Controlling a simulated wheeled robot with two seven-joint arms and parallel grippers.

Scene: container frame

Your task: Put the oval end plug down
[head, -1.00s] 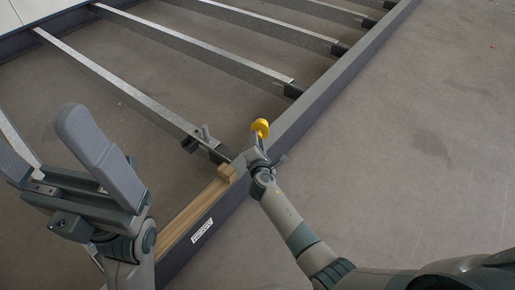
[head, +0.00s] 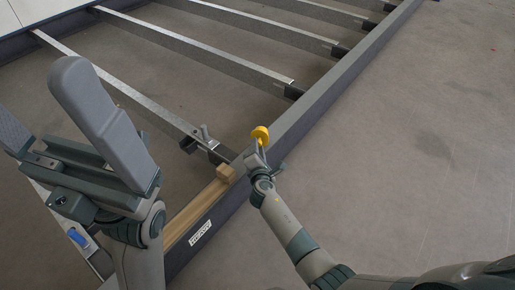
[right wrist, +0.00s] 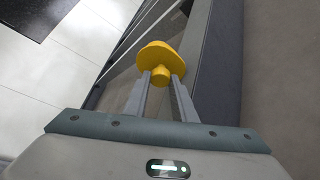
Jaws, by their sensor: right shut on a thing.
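The yellow oval end plug (head: 261,134) is held up at the tip of my right gripper (head: 257,150), above the frame's side beam. In the right wrist view the plug (right wrist: 158,58) has a wide oval head and a short stub. The stub sits between the two fingers of my right gripper (right wrist: 161,88), which are shut on it. My left gripper (head: 45,105) is large and near at the left, its fingers spread wide with nothing seen between them.
A dark side beam (head: 320,95) runs diagonally, with several metal crossbars (head: 205,57) joining it. A wooden strip (head: 195,212) with a small block (head: 225,172) lies along its near end. A grey clamp-like part (head: 206,138) sits on the nearest crossbar. Floor (head: 430,130) at right is clear.

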